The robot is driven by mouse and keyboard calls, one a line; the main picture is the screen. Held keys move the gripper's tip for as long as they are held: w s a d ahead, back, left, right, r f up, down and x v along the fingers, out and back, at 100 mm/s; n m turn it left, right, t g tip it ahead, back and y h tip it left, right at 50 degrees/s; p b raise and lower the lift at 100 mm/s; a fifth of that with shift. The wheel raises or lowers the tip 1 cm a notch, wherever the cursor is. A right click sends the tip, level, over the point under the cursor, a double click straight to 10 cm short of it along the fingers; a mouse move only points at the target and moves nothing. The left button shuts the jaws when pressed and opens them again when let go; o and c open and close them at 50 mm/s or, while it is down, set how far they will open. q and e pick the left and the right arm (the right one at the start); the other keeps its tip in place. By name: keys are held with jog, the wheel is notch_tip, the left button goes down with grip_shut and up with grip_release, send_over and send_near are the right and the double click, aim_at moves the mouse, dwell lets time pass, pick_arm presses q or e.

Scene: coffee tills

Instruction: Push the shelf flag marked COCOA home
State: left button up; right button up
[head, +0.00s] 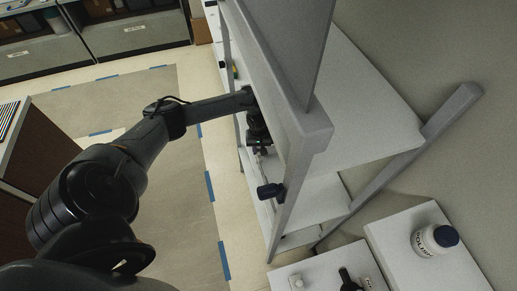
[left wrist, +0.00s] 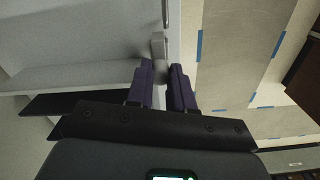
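My left gripper (head: 258,142) is at the long left side of a white shelf unit (head: 350,105). In the left wrist view, the two dark fingers (left wrist: 163,78) stand a narrow gap apart. A small grey piece (left wrist: 158,45) on the shelf edge shows just past the fingertips; I cannot tell whether they touch it. A dark blue knob-like piece (head: 270,190) sticks out from the shelf side below the gripper in the head view. No COCOA marking is readable, so I cannot tell which piece is that flag. My right gripper is out of view.
A white jar with a dark blue lid (head: 436,239) stands on a white block (head: 425,268) at the lower right. Small items sit on another white block beside it. A grey slanted post (head: 425,140) is right of the shelf. Open floor with blue tape lies left of the shelf.

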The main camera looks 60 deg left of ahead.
pick_arm(q)
jog(key=o, duration=0.5)
